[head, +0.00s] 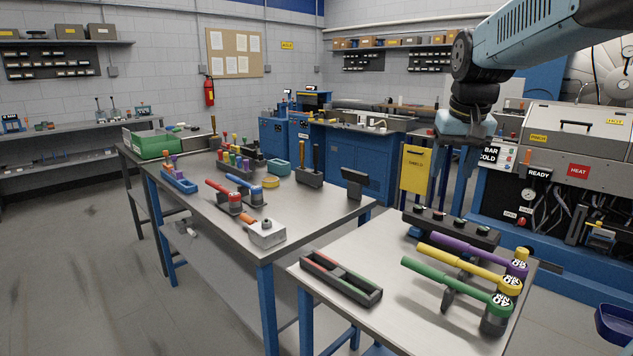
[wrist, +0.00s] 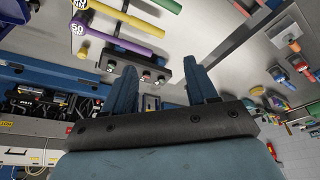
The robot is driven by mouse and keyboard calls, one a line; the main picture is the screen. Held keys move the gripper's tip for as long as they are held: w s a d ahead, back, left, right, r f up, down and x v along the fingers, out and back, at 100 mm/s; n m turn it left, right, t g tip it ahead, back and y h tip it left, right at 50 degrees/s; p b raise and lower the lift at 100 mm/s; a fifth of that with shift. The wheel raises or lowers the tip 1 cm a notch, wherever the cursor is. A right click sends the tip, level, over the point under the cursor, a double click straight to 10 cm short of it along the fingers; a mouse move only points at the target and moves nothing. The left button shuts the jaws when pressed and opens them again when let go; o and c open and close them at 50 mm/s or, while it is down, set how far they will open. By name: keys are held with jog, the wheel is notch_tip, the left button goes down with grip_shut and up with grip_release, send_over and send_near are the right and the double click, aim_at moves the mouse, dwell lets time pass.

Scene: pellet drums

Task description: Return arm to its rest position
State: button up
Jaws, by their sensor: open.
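My gripper (head: 458,205) hangs at the end of my arm, fingers pointing down, above the far part of the near right bench (head: 405,305). In the wrist view my gripper (wrist: 162,72) shows two blue fingers spread apart with nothing between them. Beyond the fingers is a dark block with round knobs (wrist: 148,74), which also stands on the bench in the head view (head: 425,224). A purple-handled tool (head: 462,248), a yellow-handled tool (head: 462,266) and a green-handled tool (head: 450,283) lie in front of it, resting in stands. The gripper appears clear of all of them.
A dark two-slot tray (head: 340,280) lies at the bench's left. The left bench (head: 310,205) holds red and blue clamp-like tools, a green bin (head: 155,143) and a block with upright handles (head: 309,177). A machine with panels (head: 575,150) stands at right. Floor at left is clear.

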jog(key=s+a+f+t, duration=0.1)
jog(key=s+f, duration=0.2)
jog(key=s, duration=0.5)
jog(key=s+a+f+n+t, duration=0.1)
jog(key=s+f, duration=0.3)
jog(key=s, duration=0.5)
jog(key=shift+s+a, duration=0.25)
jog(key=shift+a, duration=0.4)
jog(key=shift+d+f, duration=0.1)
